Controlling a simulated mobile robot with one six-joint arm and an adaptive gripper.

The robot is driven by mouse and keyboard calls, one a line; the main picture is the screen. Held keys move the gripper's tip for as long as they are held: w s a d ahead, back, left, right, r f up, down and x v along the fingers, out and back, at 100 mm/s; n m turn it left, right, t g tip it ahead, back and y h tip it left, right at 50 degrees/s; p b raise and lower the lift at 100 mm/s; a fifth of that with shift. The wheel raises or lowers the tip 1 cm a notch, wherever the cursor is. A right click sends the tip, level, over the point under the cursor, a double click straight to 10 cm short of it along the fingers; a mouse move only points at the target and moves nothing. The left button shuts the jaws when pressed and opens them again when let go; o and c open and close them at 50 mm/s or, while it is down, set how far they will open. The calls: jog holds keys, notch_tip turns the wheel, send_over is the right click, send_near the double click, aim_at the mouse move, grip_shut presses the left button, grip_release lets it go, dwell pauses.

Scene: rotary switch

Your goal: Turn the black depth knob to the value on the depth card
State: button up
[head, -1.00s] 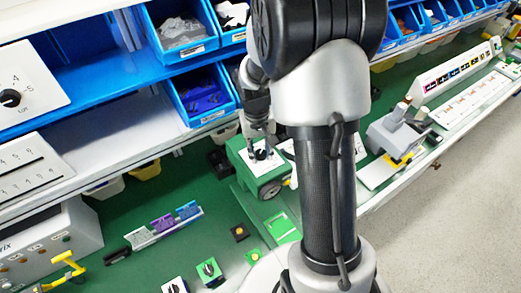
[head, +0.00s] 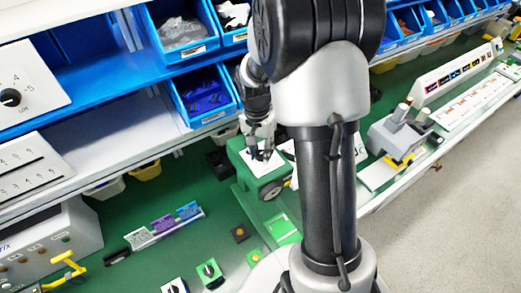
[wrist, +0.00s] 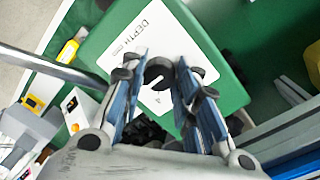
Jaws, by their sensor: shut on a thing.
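The black depth knob (wrist: 159,70) sits on a white dial plate (wrist: 195,62) marked DEPTH, on top of a green box (head: 268,182). A white mark on the knob points toward the printed 4 in the wrist view. My gripper (wrist: 163,66) is shut on the knob, one finger on each side. In the head view my gripper (head: 262,152) reaches down onto the plate and hides most of the knob. Other dial numbers are hidden by the fingers. I cannot identify the depth card or read a value on it.
Blue bins (head: 203,96) stand on shelves close behind the arm. Several small cards and switches (head: 209,272) lie on the green mat at the front. A grey device (head: 400,130) stands to the right. Some green mat left of the box is clear.

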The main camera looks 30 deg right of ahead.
aim_at(258, 153)
dwell(0.4)
jog(key=o, duration=1.1)
jog(key=shift+c, duration=0.2)
jog(key=shift+r, duration=0.1)
notch_tip(258, 153, up, 12)
jog(key=shift+w+a, duration=0.2)
jog(key=shift+w, duration=0.1)
